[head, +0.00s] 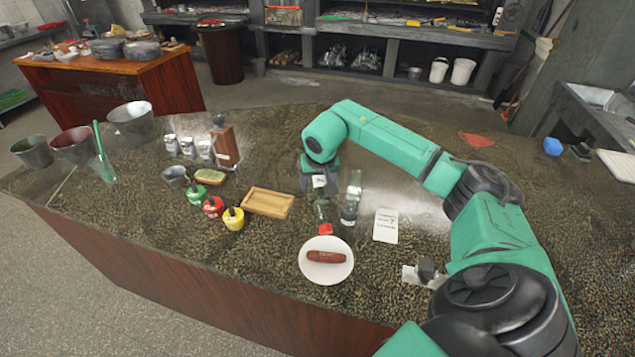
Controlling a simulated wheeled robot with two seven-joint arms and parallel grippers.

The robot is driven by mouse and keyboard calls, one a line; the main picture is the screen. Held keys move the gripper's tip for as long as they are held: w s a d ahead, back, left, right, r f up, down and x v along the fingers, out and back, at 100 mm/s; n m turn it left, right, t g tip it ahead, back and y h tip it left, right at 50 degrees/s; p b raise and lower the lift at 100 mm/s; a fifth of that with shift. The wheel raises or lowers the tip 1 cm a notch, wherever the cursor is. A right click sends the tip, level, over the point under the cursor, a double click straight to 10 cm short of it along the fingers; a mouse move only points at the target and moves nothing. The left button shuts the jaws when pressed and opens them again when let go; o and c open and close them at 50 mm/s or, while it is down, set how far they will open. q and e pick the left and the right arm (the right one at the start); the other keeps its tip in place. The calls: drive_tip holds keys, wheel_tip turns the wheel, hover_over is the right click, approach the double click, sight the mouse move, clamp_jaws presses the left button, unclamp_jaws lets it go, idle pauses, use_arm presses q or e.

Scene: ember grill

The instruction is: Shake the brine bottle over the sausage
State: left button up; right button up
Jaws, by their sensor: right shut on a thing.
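The sausage (326,257) is brown and lies on a round white plate (325,275) near the counter's front edge. My right gripper (321,196) is just beyond the plate and shut on a greenish glass bottle (322,212), which I take for the brine bottle. The bottle's red cap (326,229) shows at its lower end, toward the plate's far rim, so the bottle looks turned cap-down. The gripper hides its upper part, and I cannot tell its exact height. My left gripper is not in view.
A clear glass bottle (350,207) stands close right of the held one. A white card (386,225) lies further right. A wooden tray (268,203) and red (213,207), yellow (233,218) and green (196,196) pots are left. The counter left of the plate is clear.

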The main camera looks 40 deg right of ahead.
sight(318, 195)
drive_tip(key=f, duration=0.4)
drive_tip(key=shift+s+f, duration=0.1)
drive_tip(key=shift+s, duration=0.2)
drive_tip(key=r, duration=0.5)
drive_tip(key=shift+w, duration=0.25)
drive_tip(key=shift+c, duration=0.4)
drive_tip(key=shift+s+f, duration=0.1)
drive_tip(key=shift+f, duration=0.2)
drive_tip(key=shift+c, duration=0.8)
wheel_tip(318, 195, up, 3)
drive_tip(key=shift+f+p, duration=0.1)
drive_tip(key=shift+p, duration=0.95)
drive_tip(key=shift+r, duration=0.4)
wheel_tip(318, 195, up, 2)
drive_tip(key=shift+r+b, duration=0.25)
drive_tip(key=shift+b, duration=0.05)
